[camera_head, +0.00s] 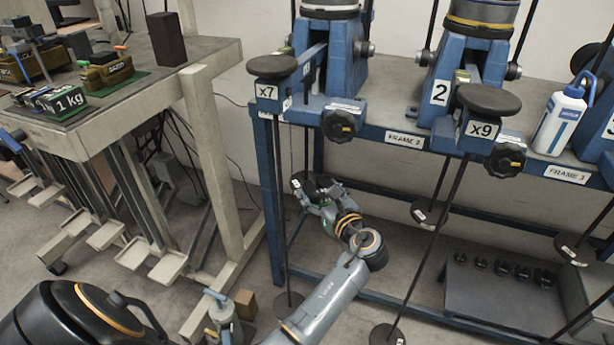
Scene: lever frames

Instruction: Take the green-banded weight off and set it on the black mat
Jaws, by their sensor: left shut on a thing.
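My left gripper (312,190) is shut on a dark disc-like weight (299,181) with a small white label, below the left lever frame. The weight is at the thin rod that hangs there; I cannot tell whether it still bears on the rod. The gripper covers part of it, and no green band can be made out. A similar dark weight hangs under the middle frame (428,212) and another under the right frame (574,250). I cannot pick out a black mat with certainty. My right gripper is not in view.
A blue bench with lever frames (400,137) spans the right side. Long rods hang from the x7 (272,68) and x9 (488,100) pads. A grey low platform (490,312) holds several small weights. A work table (185,72) stands at left.

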